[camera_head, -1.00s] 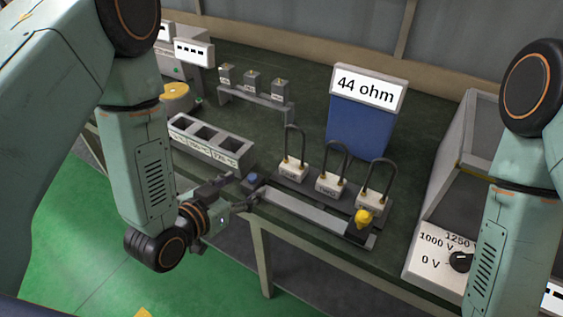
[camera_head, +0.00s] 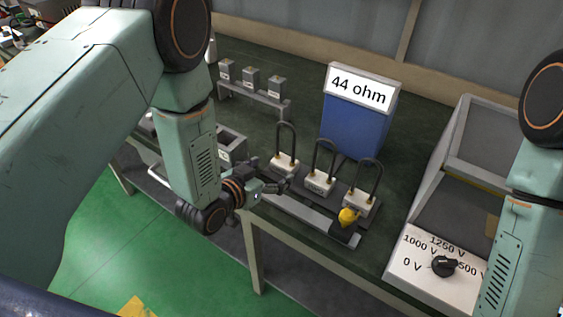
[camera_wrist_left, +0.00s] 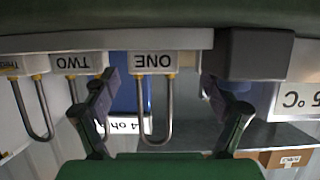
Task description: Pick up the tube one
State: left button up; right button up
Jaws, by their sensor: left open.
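Tube one is a white block with a dark U-shaped loop, the leftmost of three in the head view (camera_head: 285,161). It also shows upside down in the left wrist view, labelled ONE (camera_wrist_left: 155,63). My left gripper (camera_head: 279,187) is just in front of it, by the rack's left end. In the left wrist view my left gripper (camera_wrist_left: 160,103) is open and empty, its fingers on either side of tube one's loop in the picture. Contact with the tube is not visible. My right gripper is out of view.
Tube two (camera_head: 319,184) and tube three (camera_head: 359,202) stand close beside tube one on the rack. A blue box marked 44 ohm (camera_head: 357,125) stands behind. A voltage dial panel (camera_head: 432,264) is at right.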

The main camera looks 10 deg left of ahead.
aim_at(280, 168)
pick_arm(q)
jog(key=w+d, duration=0.1)
jog(key=w+d+f, duration=0.1)
jog(key=w+d, duration=0.1)
jog(key=shift+w+a+f, duration=0.1)
jog(key=shift+a, duration=0.7)
jog(key=shift+c, duration=0.5)
jog(key=shift+s+d, duration=0.2)
jog(key=shift+d, duration=0.05)
jog(key=shift+c, duration=0.8)
jog(key=shift+w+d, duration=0.1)
jog(key=shift+d, duration=0.3)
jog(key=shift+c, duration=1.4)
jog(key=shift+a, duration=0.5)
jog(key=c, duration=0.5)
jog(key=shift+d, duration=0.15)
jog(key=shift+c, duration=1.4)
jog(key=shift+d, duration=0.2)
jog(key=shift+c, duration=0.3)
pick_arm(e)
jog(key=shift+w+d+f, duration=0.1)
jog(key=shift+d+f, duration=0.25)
